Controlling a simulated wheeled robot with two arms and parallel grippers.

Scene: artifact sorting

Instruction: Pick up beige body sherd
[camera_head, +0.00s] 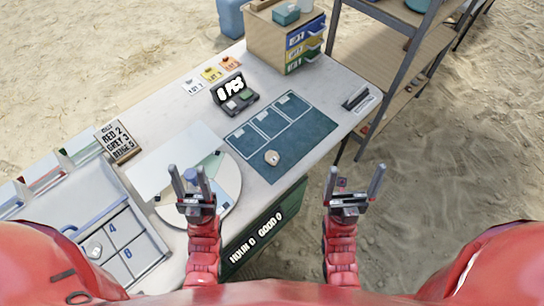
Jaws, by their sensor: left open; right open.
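A small beige piece (271,157), which looks like a sherd, lies on the lower part of the dark blue mat (305,142). A pale piece (94,250) sits in a compartment of the grey tray (150,254) at the lower left. I cannot tell for sure which is the body sherd. My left gripper (189,177) is open and upright over the round disc, left of the mat, with a small blue thing showing between its fingers. My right gripper (356,180) is open and empty, beyond the table's right edge. Neither gripper touches either piece.
The white table (190,118) carries a round segmented disc (228,185), a small dark display box (235,92), a sign with text (119,142) and a wooden drawer unit (270,38). A metal shelf rack (400,60) stands at the right. Sand lies around.

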